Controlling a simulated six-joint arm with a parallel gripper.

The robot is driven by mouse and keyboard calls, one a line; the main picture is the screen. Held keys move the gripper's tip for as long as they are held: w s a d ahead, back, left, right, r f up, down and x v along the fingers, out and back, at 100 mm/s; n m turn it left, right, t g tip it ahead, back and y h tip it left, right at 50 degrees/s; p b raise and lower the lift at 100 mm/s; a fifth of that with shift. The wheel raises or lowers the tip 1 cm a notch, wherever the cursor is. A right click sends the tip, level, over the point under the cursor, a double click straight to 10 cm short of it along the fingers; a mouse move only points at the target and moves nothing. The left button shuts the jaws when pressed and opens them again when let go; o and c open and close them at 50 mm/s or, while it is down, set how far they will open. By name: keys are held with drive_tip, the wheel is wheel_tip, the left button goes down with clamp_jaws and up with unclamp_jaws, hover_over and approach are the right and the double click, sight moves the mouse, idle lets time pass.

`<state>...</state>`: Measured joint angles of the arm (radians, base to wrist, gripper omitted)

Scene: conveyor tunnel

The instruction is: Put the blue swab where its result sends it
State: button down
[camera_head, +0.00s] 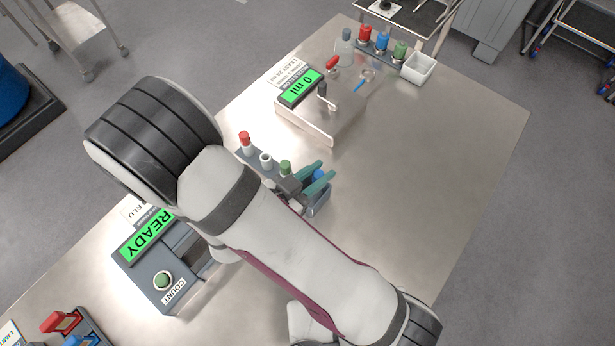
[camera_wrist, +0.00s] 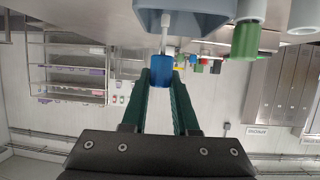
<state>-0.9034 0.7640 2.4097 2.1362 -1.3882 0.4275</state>
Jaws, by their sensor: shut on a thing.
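My gripper (camera_head: 313,177) has green fingers and is shut on the blue swab (camera_head: 320,175) at the rack in the middle of the table. In the wrist view the swab's blue cap (camera_wrist: 175,70) shows at the fingertips of my gripper (camera_wrist: 162,82). A pale shaft runs from the cap to the blue-grey rack end (camera_wrist: 185,20); how deep it sits there is hidden. The rack (camera_head: 318,206) also holds a red-capped tube (camera_head: 244,141), a white-topped one (camera_head: 266,159) and a green-capped one (camera_head: 285,167). The counter (camera_head: 143,268) reads READY and has a green COUNT button (camera_head: 162,280).
A dispenser (camera_head: 312,125) reading 0 ml stands farther back. Behind it are a clear flask (camera_head: 345,50), a rack with red, blue and green caps (camera_head: 381,42) and a white bin (camera_head: 419,67). Red and blue items (camera_head: 62,322) sit at lower left. The table's right side is clear.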

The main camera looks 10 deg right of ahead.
drive_tip(key=shift+f, duration=1.6)
drive_tip(key=c, duration=0.6)
unclamp_jaws()
drive_tip(key=v, duration=1.5)
drive_tip(key=shift+s+a+r, duration=0.2)
drive_tip(key=shift+a+r, duration=0.05)
drive_tip(key=shift+a, duration=0.05)
